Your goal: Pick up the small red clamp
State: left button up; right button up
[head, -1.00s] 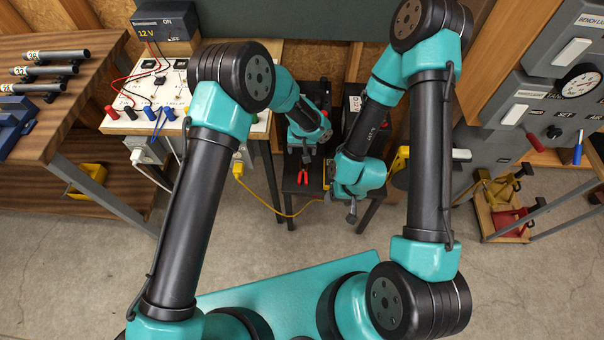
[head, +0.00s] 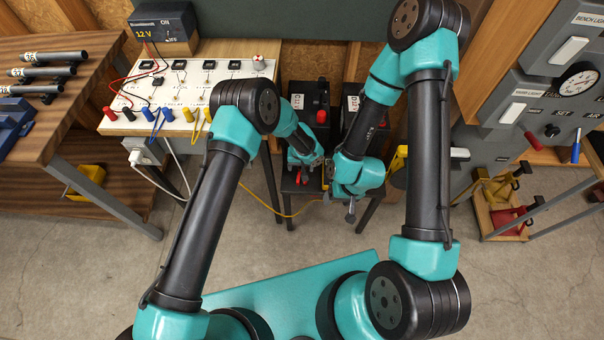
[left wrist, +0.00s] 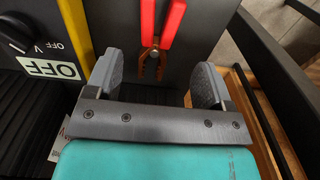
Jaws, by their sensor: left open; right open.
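The small red clamp shows in the left wrist view (left wrist: 161,25), with two red handles at the top and copper-coloured jaws pointing down the picture. In the head view only a bit of its red (head: 301,179) shows beneath my left gripper (head: 304,168). In the left wrist view my left gripper (left wrist: 155,82) is open, one grey finger on each side. The clamp's jaws appear in the gap between the fingers, apart from both. My right gripper (head: 351,213) is lower and to the right in the head view, open, with its fingers hard to make out.
The clamp lies on a dark surface beside a yellow-edged black device with an OFF label (left wrist: 52,69). Black batteries (head: 310,105) stand behind. A yellow cable (head: 258,200) hangs left of the small dark stand. My right arm is close on the right.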

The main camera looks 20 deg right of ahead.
pick_arm(q)
jog(key=shift+w+d+f, duration=0.1)
jog(key=shift+d+f, duration=0.05)
jog(key=shift+f, duration=1.15)
jog(key=shift+d+f, duration=0.15)
jog(key=shift+f, duration=1.15)
jog(key=c, duration=1)
jog(key=shift+r, duration=0.1)
